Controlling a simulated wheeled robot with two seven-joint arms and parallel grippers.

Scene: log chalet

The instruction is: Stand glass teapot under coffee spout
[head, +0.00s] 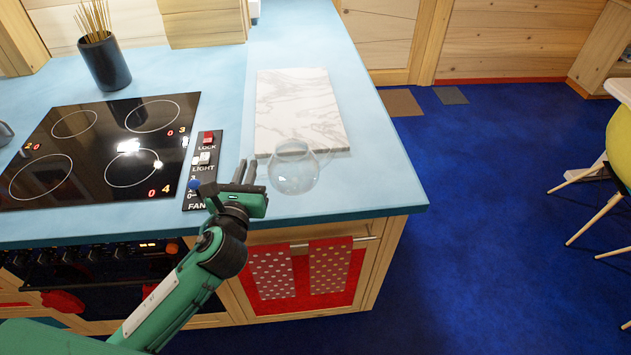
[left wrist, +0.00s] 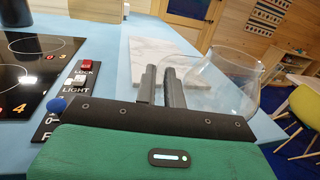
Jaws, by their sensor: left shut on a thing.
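The clear glass teapot (head: 296,175) is at the front right of the blue counter, in front of the marble board. Its see-through round body also shows in the left wrist view (left wrist: 228,78), right of my fingers. My left gripper (head: 247,172) is at the left side of the teapot, its two dark fingers (left wrist: 161,86) close together. It is shut on the teapot at that side; the glass between the fingers is hard to make out. I cannot tell whether the teapot touches the counter. No coffee spout shows in either view. My right gripper is not in view.
A white marble board (head: 299,110) lies behind the teapot. A black cooktop (head: 100,150) with a switch panel (head: 203,170) is to the left, and a dark utensil cup (head: 105,62) stands behind it. The counter's right edge drops to a blue floor.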

